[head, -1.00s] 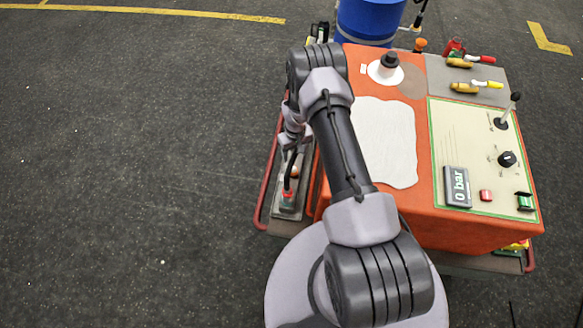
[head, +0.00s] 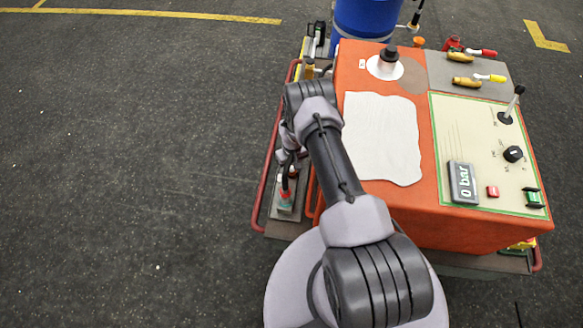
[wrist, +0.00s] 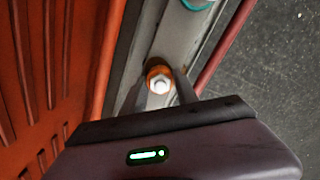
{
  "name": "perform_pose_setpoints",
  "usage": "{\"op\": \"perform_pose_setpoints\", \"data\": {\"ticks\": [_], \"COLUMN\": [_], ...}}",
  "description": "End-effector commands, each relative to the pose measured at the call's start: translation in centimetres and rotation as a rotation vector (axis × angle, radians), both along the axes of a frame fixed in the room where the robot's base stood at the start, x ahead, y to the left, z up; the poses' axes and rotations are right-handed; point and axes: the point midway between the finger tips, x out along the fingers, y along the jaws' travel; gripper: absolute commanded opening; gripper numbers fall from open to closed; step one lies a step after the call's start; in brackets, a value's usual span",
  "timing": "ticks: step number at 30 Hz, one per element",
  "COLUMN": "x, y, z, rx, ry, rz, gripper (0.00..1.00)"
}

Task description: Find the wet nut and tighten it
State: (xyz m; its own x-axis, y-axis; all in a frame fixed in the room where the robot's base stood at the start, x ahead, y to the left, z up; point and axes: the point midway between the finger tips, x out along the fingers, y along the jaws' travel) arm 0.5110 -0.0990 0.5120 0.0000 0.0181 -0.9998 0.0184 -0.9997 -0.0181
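My gripper (wrist: 160,88) shows in the wrist view, its two dark fingers on either side of a small orange ring with a pale metal nut-like centre (wrist: 159,84). I cannot tell whether the fingers touch it. It lies over a grey ledge (wrist: 166,40) beside the orange ribbed cabinet side (wrist: 45,60). No wetness shows on it. In the head view, my arm reaches along the left side of the orange cabinet (head: 340,100), and my gripper is mostly hidden behind the arm. No other nut can be made out.
The cabinet top carries a control panel (head: 475,140), a display (head: 463,183) reading 0 bar, a lever (head: 511,106) and yellow-handled tools (head: 467,82). A blue drum (head: 366,18) stands behind. A red rail (head: 265,180) runs along the left. The floor farther left is clear.

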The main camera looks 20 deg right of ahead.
Motion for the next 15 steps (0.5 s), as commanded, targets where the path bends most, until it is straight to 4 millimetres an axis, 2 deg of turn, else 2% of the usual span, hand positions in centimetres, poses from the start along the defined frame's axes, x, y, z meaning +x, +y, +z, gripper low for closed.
{"op": "perform_pose_setpoints", "data": {"ticks": [1,4,15], "x": [0.00,0.00,0.02], "y": [0.01,0.01,0.01], "z": [0.01,0.01,-0.11], "rx": [0.000,0.000,0.000], "ry": [0.000,0.000,0.000], "rz": [0.000,0.000,-0.066], "gripper": [0.20,0.01,0.00]}}
